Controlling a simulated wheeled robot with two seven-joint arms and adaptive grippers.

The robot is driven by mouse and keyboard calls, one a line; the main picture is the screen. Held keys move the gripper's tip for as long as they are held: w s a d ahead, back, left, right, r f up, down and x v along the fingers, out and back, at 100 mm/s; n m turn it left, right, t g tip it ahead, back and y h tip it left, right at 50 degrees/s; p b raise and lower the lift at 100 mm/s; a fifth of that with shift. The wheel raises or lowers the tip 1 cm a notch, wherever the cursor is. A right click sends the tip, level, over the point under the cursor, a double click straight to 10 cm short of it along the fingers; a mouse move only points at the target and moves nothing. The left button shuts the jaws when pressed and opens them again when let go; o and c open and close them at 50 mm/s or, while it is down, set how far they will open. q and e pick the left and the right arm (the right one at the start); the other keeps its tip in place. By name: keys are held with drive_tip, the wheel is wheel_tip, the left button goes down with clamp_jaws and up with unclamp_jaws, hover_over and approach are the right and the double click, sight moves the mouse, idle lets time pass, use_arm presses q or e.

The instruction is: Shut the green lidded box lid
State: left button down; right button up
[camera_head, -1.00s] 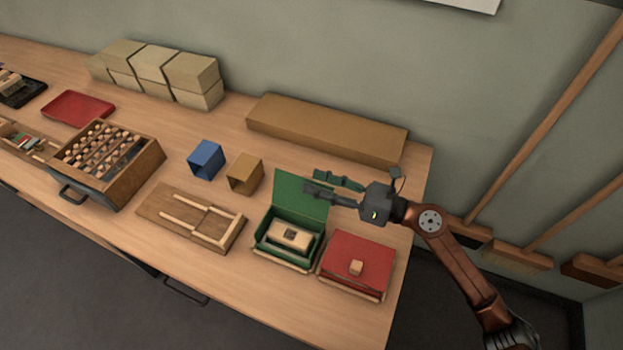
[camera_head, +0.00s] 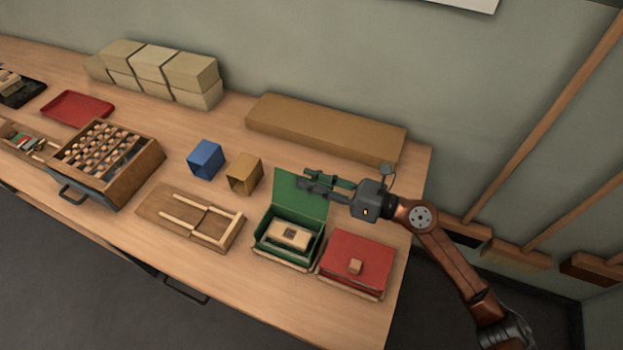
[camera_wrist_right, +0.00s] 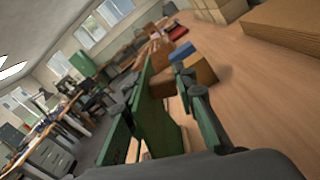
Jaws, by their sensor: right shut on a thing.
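The green lidded box (camera_head: 262,247) stands near the front right of the bench with its lid (camera_head: 290,207) raised, about upright. A pale block with a dark square on top (camera_head: 289,234) sits inside the box. My right gripper (camera_head: 308,182) is shut on the upper edge of the lid. In the right wrist view the green lid (camera_wrist_right: 157,112) stands between my two fingers. The fingers hide part of the lid's upper right edge in the head view. My left gripper is not in view.
A red lidded box (camera_head: 362,249), shut, stands just right of the green box. A wooden jig (camera_head: 180,213) lies to the left. Blue (camera_head: 206,160) and yellow-brown (camera_head: 244,174) bins stand behind. A long cardboard box (camera_head: 325,128) lies at the wall.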

sight(302, 194)
clamp_jaws()
drive_tip(key=shift+s, duration=0.1)
drive_tip(key=s+n, duration=0.1)
drive_tip(key=r+n, duration=0.1)
drive_tip(key=s+a+n, duration=0.1)
drive_tip(key=n, duration=0.1)
drive_tip(key=shift+s+r, duration=0.15)
drive_tip(key=shift+s, duration=0.2)
drive_tip(key=shift+s+a+r+n, duration=0.1)
drive_tip(key=shift+s+n, duration=0.4)
drive_tip(key=shift+n, duration=0.2)
drive_tip(key=shift+s+a+n, duration=0.15)
drive_tip(key=shift+s+n, duration=0.3)
drive_tip(key=shift+n, duration=0.15)
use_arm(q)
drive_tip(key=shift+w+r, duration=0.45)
use_arm(e)
drive_tip(key=shift+s, duration=0.15)
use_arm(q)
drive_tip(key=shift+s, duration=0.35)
use_arm(e)
drive_tip(key=shift+n, duration=0.3)
